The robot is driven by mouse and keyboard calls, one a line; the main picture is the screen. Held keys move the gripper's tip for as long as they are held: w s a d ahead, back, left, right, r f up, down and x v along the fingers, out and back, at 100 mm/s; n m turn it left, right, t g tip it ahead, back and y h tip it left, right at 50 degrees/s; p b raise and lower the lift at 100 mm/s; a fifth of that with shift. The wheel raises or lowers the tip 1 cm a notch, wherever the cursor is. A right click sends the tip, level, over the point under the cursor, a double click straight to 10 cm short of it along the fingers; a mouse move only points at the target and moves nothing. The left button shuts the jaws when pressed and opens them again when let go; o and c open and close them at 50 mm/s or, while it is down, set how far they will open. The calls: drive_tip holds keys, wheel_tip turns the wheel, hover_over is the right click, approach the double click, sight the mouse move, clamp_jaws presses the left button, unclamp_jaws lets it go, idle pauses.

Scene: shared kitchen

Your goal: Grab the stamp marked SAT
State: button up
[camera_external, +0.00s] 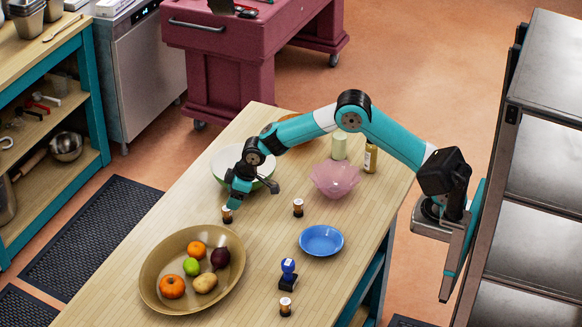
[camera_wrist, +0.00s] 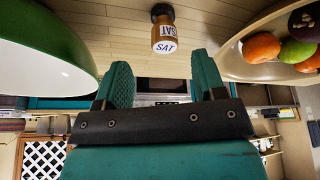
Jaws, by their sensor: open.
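The stamp marked SAT (camera_wrist: 164,36) shows in the wrist view at the top centre. It is a small tan cylinder with a dark end and a white label reading SAT. My gripper (camera_wrist: 162,72) is open there, its two teal fingers apart, with the stamp beyond the tips and roughly centred between them. In the external view the stamp (camera_external: 227,215) stands on the wooden table right by my gripper (camera_external: 233,200). No contact shows. Two similar stamps stand to the right (camera_external: 298,208) and near the front (camera_external: 285,306), their labels too small to read.
A fruit bowl (camera_external: 152,283) is in front of my gripper, and a green-and-white bowl (camera_external: 222,165) is close behind it. Bare tabletop lies around the SAT stamp.

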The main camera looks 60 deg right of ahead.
sight(225, 214)
drive_tip(key=shift+a+p+x, duration=0.15)
drive_tip(key=shift+p+x, duration=0.45)
drive_tip(key=shift+x, duration=1.3)
drive_tip(key=shift+a+p+x, duration=0.1)
drive_tip(key=shift+p+x, duration=0.45)
drive_tip(key=shift+x, duration=1.35)
drive_tip(key=c, duration=1)
